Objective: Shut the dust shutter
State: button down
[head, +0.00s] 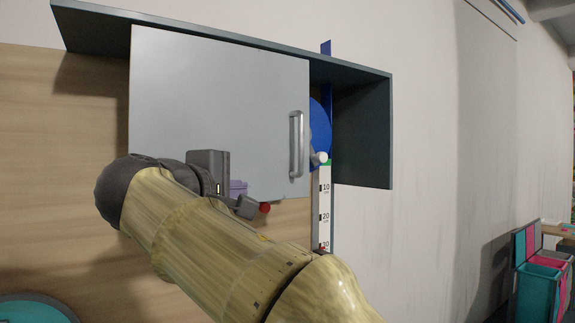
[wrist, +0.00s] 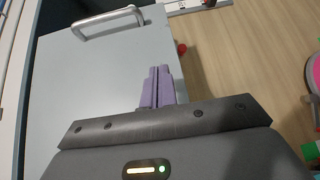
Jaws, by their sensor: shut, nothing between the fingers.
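The dust shutter (head: 215,95) is a flat light-grey panel in a dark grey wall-mounted frame (head: 362,135). It covers the left and middle of the frame; the right end stands uncovered. Its upright metal bar handle (head: 297,145) is near its right edge. In the wrist view the shutter (wrist: 95,80) fills the left and middle, with the handle (wrist: 108,22) at the top. My gripper (head: 238,187) is near the shutter's lower edge, left of and below the handle, apart from it. Its purple fingers (wrist: 158,85) are shut and empty. I cannot tell whether they touch the panel.
A blue disc (head: 320,130) and a white scale strip (head: 324,205) show right of the shutter. A small red knob (head: 265,207) is just below the panel, close to my gripper. Coloured bins (head: 540,285) stand far right. The wall right of the frame is clear.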

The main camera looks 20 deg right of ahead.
aim_at(267, 157)
jog(key=shift+m+h, duration=0.5)
jog(key=shift+h, duration=0.2)
jog(key=r, duration=0.1)
jog(key=s+r, duration=0.1)
jog(key=r, duration=0.1)
jog(key=s+r, duration=0.1)
jog(key=r, duration=0.1)
jog(key=shift+d, duration=0.25)
jog(key=p+x, duration=0.4)
jog(key=x, duration=0.5)
jog(key=shift+w+d+r, duration=0.15)
jog(key=shift+d+r, duration=0.05)
jog(key=d+p, duration=0.1)
jog(key=d, duration=0.2)
jog(key=shift+w+d+p, duration=0.3)
jog(key=shift+w+p, duration=0.05)
jog(key=shift+w, duration=0.05)
jog(key=shift+s+d, duration=0.1)
jog(key=shift+d, duration=0.2)
jog(key=shift+d+f, duration=0.1)
jog(key=shift+f, duration=0.05)
